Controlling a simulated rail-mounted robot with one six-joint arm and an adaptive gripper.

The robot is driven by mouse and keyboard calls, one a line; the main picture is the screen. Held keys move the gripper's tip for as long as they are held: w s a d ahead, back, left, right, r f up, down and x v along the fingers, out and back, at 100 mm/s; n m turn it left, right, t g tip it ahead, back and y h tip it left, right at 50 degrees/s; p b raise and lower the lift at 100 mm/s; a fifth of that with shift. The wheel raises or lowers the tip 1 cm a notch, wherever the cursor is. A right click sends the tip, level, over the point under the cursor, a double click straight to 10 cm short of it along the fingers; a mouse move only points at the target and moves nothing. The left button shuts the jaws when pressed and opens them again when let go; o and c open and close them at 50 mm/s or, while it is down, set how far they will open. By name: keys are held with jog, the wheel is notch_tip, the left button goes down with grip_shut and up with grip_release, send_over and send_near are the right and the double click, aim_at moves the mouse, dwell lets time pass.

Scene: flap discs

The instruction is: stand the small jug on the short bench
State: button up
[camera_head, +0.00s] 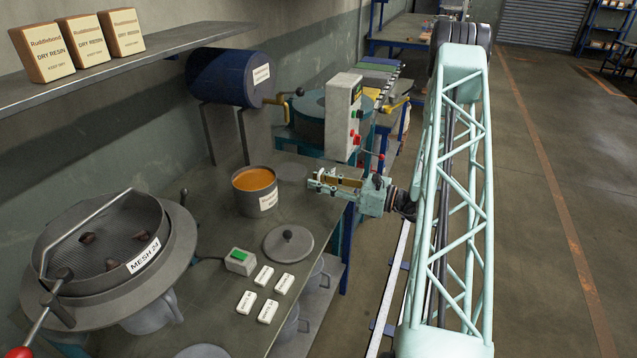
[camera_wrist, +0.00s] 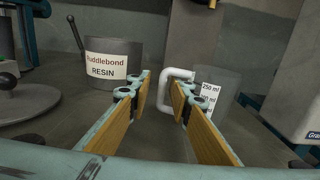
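The small jug (camera_wrist: 222,84) is a clear cup with "250 ml" markings and a white bent handle (camera_wrist: 166,92). It stands upright in the wrist view, right of centre, partly behind the right finger. I cannot pick it out in the head view. My gripper (camera_wrist: 162,82) is open, with tan pads, and its fingers point towards the handle. The handle is just beyond the fingertips and not gripped. In the head view my gripper (camera_head: 318,182) is over the right edge of the grey bench (camera_head: 205,205). I cannot tell which surface is the short bench.
A resin pot (camera_head: 255,190) stands left of my gripper; a grey lid (camera_head: 288,243) lies nearer. White blocks (camera_head: 264,276) and a green-button box (camera_head: 240,261) lie in front. A mesh sieve (camera_head: 105,240) fills the left. A control box (camera_head: 343,115) rises behind. Open floor lies right.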

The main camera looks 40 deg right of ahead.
jog(key=p+v, duration=0.1)
jog(key=v, duration=1.1)
